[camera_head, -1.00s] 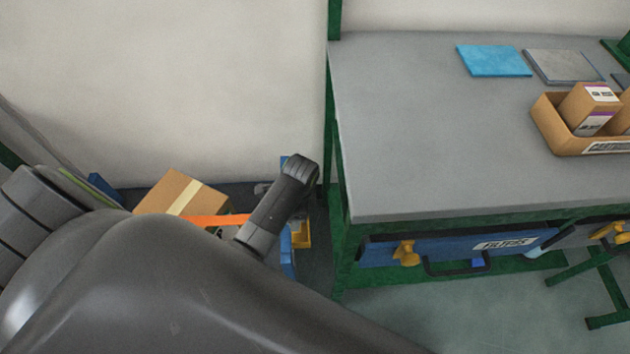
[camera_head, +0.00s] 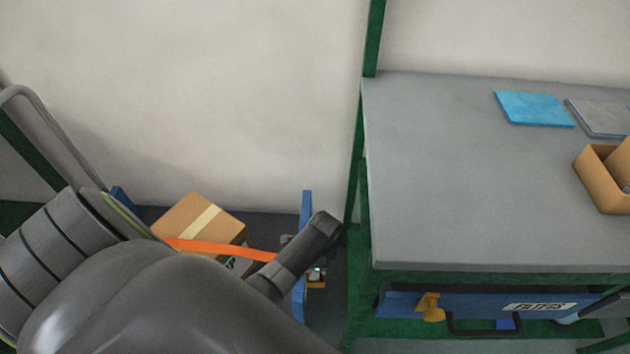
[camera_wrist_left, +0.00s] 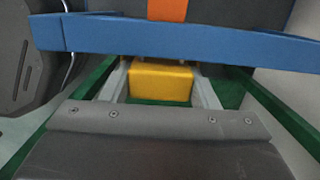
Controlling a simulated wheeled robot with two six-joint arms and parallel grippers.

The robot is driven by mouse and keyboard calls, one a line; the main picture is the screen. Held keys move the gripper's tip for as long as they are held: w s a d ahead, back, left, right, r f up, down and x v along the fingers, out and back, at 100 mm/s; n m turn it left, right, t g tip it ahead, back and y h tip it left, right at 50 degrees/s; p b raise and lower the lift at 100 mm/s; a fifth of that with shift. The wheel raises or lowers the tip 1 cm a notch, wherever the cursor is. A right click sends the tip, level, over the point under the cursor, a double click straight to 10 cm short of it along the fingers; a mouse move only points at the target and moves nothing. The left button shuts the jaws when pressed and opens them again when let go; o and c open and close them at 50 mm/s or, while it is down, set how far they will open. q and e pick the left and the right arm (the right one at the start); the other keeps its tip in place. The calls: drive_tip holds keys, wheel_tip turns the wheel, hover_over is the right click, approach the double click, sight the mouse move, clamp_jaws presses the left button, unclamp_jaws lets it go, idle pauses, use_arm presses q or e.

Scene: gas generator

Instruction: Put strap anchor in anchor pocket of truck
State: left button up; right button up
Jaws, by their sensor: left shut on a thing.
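My left gripper (camera_wrist_left: 160,90) has its two pale fingers on either side of a yellow block, which looks like the strap anchor (camera_wrist_left: 160,82). Some yellow shows below my left wrist in the head view (camera_head: 316,284). The truck's blue bar (camera_wrist_left: 190,42) crosses the left wrist view just beyond the block. In the head view a blue upright of the truck (camera_head: 306,210) stands beside my wrist. An orange strap (camera_head: 220,247) runs from the cardboard box towards my wrist, and its end is hidden. I cannot make out the anchor pocket. My right gripper is not in view.
A cardboard box (camera_head: 198,218) sits under the strap, partly behind my left arm. A grey workbench (camera_head: 450,180) with green legs stands close to the right of my wrist, with a blue drawer (camera_head: 470,304) below its top. A plain wall is behind.

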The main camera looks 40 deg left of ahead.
use_arm(q)
drive_tip(key=shift+f, duration=0.1)
drive_tip(key=o, duration=0.6)
drive_tip(key=shift+f, duration=0.1)
drive_tip(key=o, duration=0.4)
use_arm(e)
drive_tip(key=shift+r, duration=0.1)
use_arm(q)
drive_tip(key=shift+o, duration=0.2)
drive_tip(key=shift+r, duration=0.45)
drive_tip(key=r, duration=0.1)
drive_tip(key=r+p, duration=0.1)
drive_tip(key=r, duration=0.1)
drive_tip(key=shift+w+d, duration=0.1)
drive_tip(key=shift+d, duration=0.1)
wheel_tip(320, 180, up, 8)
drive_tip(key=p, duration=0.3)
drive_tip(key=shift+w+d+r, duration=0.2)
drive_tip(key=shift+w+d, duration=0.1)
drive_tip(key=shift+d, duration=0.1)
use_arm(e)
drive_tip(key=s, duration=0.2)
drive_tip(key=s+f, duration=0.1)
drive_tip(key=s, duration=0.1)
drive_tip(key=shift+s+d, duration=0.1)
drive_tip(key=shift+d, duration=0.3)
